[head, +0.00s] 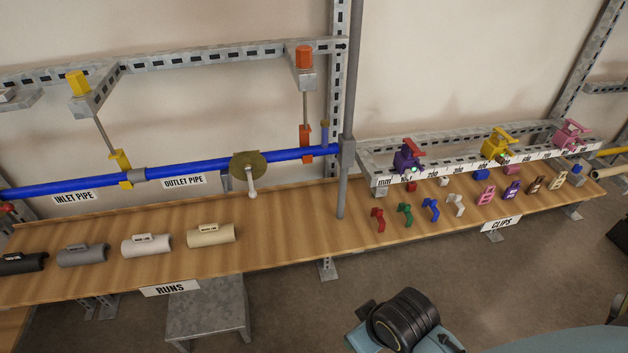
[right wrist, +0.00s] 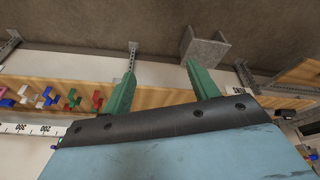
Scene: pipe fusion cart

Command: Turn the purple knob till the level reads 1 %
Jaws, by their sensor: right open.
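A purple piece (head: 407,158) with a red part on top sits at the left of the ruler-marked rail (head: 465,164) in the head view. It is the only large purple part I see; I cannot tell whether it is the knob. No level readout in percent is legible. My right gripper (right wrist: 161,67) shows in the right wrist view with its two green fingers apart and nothing between them. Behind it that view shows the table edge upside down. The gripper is apart from the purple piece. My left gripper is in no view.
A yellow piece (head: 498,145) and a pink piece (head: 571,134) sit farther along the rail. Several coloured clips lie below it on the wooden table (head: 300,215). A grey post (head: 347,110) stands left of the rail. A blue pipe (head: 205,166) with a brass disc runs at left.

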